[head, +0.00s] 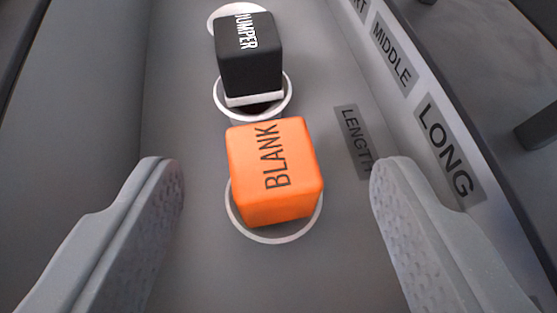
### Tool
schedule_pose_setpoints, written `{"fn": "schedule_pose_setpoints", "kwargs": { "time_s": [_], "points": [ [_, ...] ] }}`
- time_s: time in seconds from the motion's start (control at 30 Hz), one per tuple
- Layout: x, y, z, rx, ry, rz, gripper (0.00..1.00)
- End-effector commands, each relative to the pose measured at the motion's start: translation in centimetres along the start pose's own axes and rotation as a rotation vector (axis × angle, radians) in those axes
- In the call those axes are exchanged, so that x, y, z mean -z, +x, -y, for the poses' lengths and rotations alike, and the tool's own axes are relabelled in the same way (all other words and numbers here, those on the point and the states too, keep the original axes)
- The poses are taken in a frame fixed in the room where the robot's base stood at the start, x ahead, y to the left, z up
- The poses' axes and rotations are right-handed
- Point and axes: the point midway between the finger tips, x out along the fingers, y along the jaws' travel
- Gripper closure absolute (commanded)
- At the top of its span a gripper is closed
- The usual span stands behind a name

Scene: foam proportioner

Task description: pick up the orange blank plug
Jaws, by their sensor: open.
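The orange blank plug (275,171) is a block with rounded edges and the word BLANK on it. It stands in a white-ringed round spot on the grey panel, near the middle of the head view. My gripper (275,185) is open, with one grey finger to the left of the plug and one to the right. Neither finger touches it, and there is a gap on both sides. The lower part of the plug and what it sits in are hidden beneath it.
A black plug (249,55) marked JUMPER, with a white base, stands in a ring just behind the orange one. Another white ring (219,13) is partly hidden behind it. A raised wall on the right carries labels LONG (449,152) and MIDDLE (393,54). A LENGTH label (354,140) lies on the panel.

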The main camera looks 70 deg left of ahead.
Motion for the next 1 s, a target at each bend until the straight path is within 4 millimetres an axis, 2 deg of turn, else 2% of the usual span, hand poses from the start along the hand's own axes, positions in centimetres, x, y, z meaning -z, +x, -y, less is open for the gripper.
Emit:
{"fn": "schedule_pose_setpoints", "kwargs": {
  "time_s": [0.17,0.4,0.5,0.73,0.9,1.0],
  "points": [
    [0.1,1.3,0.1,0.005,0.0,-0.001,0.42],
    [0.1,4.8,0.1,0.006,0.002,0.001,0.42],
    [0.1,5.7,0.1,0.003,0.001,0.001,0.42],
    [-0.1,5.9,0.0,0.001,0.0,0.001,0.42],
    [-0.1,5.8,0.0,0.001,0.0,0.001,0.9],
    [-0.1,5.8,0.0,0.0,0.001,0.001,0.91]
  ]
}}
